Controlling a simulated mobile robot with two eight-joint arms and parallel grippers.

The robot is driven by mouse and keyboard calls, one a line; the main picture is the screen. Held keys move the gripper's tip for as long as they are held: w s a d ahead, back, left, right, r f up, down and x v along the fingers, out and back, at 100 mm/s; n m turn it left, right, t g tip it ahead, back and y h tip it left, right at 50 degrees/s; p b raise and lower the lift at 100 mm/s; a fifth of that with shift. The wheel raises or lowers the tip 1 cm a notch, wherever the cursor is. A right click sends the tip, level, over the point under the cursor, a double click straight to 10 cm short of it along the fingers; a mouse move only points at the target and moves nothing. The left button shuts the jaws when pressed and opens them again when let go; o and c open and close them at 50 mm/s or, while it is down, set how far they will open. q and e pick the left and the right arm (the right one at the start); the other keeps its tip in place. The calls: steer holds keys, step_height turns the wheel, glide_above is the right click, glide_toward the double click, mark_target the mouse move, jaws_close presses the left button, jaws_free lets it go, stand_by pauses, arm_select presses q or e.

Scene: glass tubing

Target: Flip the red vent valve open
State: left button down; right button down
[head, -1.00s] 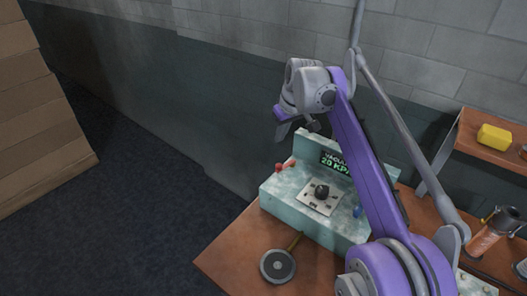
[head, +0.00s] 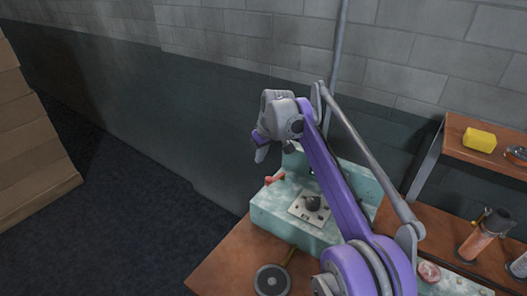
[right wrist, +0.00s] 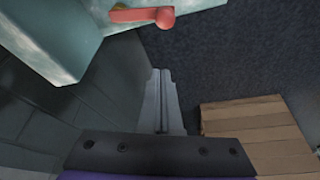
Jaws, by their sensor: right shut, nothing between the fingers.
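The red vent valve (head: 274,179) is a small red lever at the left end of the pale green console (head: 268,212). It also shows at the top of the right wrist view (right wrist: 143,15), lying roughly level with a yellow part beside it. My right gripper (head: 261,147) is above and left of the valve in the head view. Its closed fingers (right wrist: 163,98) are empty, with a gap between them and the red lever in the wrist view. My left gripper is not in view.
A black knob (head: 312,203) sits on the console. A round dark disc (head: 271,280) lies on the table in front. A shelf with a yellow block (head: 479,140) and an orange bottle (head: 480,238) are at right. Open floor lies left, with stacked cardboard (head: 30,150).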

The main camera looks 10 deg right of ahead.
mark_target(275, 178)
steer(key=s+f, duration=0.1)
steer(key=f, duration=0.1)
steer(key=s+d+f, duration=0.1)
steer(key=f, duration=0.1)
steer(key=shift+s, duration=0.2)
